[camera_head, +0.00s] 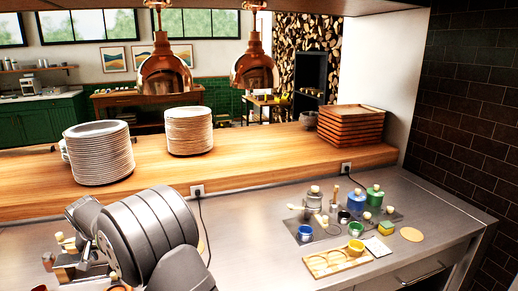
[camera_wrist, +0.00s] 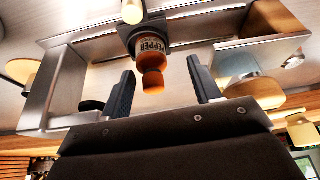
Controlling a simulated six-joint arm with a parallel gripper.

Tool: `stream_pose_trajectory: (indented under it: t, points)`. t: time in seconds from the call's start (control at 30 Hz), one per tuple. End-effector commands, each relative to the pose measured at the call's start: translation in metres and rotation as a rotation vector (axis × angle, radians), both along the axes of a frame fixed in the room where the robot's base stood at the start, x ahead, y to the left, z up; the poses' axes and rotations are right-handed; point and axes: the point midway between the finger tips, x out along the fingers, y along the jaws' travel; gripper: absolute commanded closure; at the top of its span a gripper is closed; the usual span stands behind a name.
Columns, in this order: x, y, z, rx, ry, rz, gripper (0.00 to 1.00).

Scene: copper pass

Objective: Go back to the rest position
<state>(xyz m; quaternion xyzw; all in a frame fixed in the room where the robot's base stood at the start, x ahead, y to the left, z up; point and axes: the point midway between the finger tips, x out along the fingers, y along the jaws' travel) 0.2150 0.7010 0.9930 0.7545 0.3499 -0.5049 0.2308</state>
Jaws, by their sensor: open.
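My gripper (camera_wrist: 160,72) is open in the wrist view, with its two dark fingers apart. A pepper shaker (camera_wrist: 152,52) with an orange-brown cap and a "PEPPER" label shows between and beyond the fingertips. Neither finger visibly touches it. It stands at a metal rack (camera_wrist: 90,38) that spans the wrist view. In the head view my arm fills the lower left and hides my gripper; part of the metal rack (camera_head: 88,272) shows beside it.
The wooden shelf (camera_head: 260,152) holds two plate stacks (camera_head: 98,155) (camera_head: 189,132) and stacked wooden trays (camera_head: 350,126). Copper lamps (camera_head: 165,72) hang above. Jars and pots (camera_head: 345,215) and a wooden tray (camera_head: 337,262) stand right. The steel counter's middle (camera_head: 248,230) is clear.

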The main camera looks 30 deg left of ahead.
Motion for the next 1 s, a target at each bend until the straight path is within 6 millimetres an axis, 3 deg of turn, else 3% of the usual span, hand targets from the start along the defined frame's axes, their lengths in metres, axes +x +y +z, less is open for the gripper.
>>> stream_pose_trajectory:
  t: [0.2, 0.43, 0.8, 1.0]
  points:
    - [0.008, 0.010, -0.031, 0.000, 0.000, 0.000, 0.43]
    - [0.009, 0.011, -0.044, 0.001, 0.001, 0.000, 0.43]
    - [0.009, 0.010, -0.047, -0.007, 0.003, -0.001, 0.43]
    - [0.006, 0.006, -0.026, -0.004, 0.003, 0.000, 0.43]
